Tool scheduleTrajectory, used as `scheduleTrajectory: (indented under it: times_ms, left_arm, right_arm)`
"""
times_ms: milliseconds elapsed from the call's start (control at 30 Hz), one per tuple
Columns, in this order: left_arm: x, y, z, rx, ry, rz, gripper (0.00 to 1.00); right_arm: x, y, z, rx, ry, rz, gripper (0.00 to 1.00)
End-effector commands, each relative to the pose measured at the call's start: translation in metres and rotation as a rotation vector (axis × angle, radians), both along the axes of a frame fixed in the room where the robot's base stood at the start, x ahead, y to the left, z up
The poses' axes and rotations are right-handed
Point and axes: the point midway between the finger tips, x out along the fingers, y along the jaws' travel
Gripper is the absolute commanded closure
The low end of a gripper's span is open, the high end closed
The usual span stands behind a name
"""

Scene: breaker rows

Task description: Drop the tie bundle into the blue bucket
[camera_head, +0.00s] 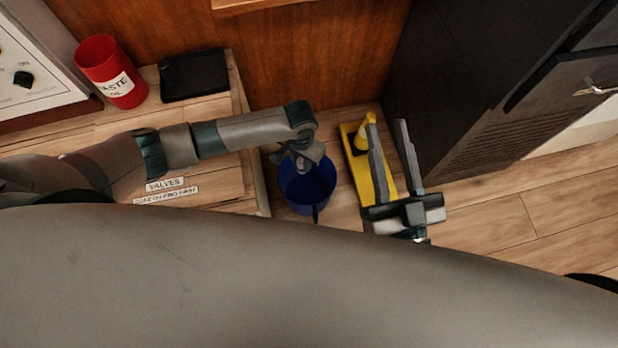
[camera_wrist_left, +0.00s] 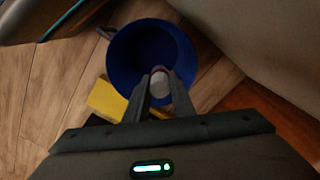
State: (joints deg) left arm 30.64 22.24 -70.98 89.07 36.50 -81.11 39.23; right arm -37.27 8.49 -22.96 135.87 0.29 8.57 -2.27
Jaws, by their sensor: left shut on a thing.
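The blue bucket (camera_head: 318,186) stands on the floor beside the wooden counter, and its open mouth also shows in the left wrist view (camera_wrist_left: 125,52). My left gripper (camera_head: 303,165) hangs over the bucket's mouth in the head view. In the left wrist view its fingers (camera_wrist_left: 160,90) are shut on a small pale, round-ended thing (camera_wrist_left: 158,84), which I take to be the tie bundle. The bundle is seen end-on against the bucket's inside; the head view hides it behind the gripper. My right gripper (camera_head: 389,130) is open and empty, to the right of the bucket.
A yellow object (camera_head: 357,165) lies on the floor right of the bucket, partly behind my right gripper. A red waste cup (camera_head: 108,72) and a black tray (camera_head: 193,75) are on the counter (camera_head: 225,150). A dark cabinet (camera_head: 465,80) stands at right.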

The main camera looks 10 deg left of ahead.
Motion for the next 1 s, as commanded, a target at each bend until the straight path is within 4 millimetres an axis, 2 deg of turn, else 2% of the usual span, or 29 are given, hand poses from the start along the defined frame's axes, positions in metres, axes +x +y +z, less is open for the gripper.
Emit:
scheduleTrajectory:
  times_ms: [367,400,467,833,1000]
  left_arm:
    - [0.0001,0.0001,-0.0005,0.0,0.0,0.0,0.99]
    - [0.0001,0.0002,-0.0005,0.0,0.0,0.0,0.71]
    - [0.0002,0.0001,-0.0005,0.0,0.0,0.0,0.56]
    - [0.0,0.0001,0.0003,0.0,0.0,0.0,0.56]
    - [0.0002,-0.0003,0.0066,-0.001,-0.001,0.0,0.56]
  right_arm:
    - [-0.0014,0.0001,0.0031,0.006,-0.016,-0.001,0.69]
    - [-0.0014,0.0001,0.0031,0.006,-0.016,-0.001,0.69]
    - [-0.0013,0.0,0.0031,0.006,-0.016,-0.001,0.69]
    - [-0.0011,0.0001,0.0029,0.005,-0.013,0.0,0.69]
    - [0.0008,0.0006,-0.0008,-0.003,0.014,0.002,0.69]
